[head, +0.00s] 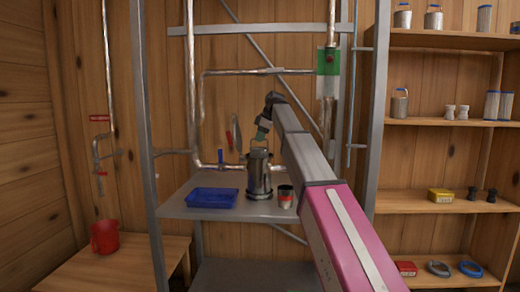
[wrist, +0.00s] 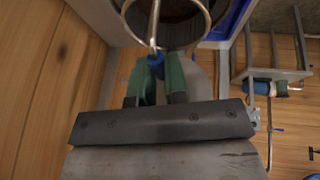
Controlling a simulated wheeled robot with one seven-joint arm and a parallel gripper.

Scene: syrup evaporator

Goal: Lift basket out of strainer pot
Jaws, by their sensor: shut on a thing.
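The strainer pot (head: 259,180) is a metal cylinder standing upright on the grey metal shelf. A thin wire handle (head: 252,144) rises above its top, up to my gripper (head: 264,131). In the wrist view the green fingers of my gripper (wrist: 160,80) are shut on the blue grip (wrist: 156,62) of the basket's wire handle (wrist: 154,25). A pale metal ring (wrist: 205,18) shows beyond the fingers, over the dark round mouth of the pot (wrist: 176,30). The basket's body is hidden, so I cannot tell how deep it sits.
A blue tray (head: 212,198) lies left of the pot on the shelf (head: 180,207). Pipes and frame posts (head: 362,120) surround the shelf. A red mug (head: 105,237) stands on the lower left bench.

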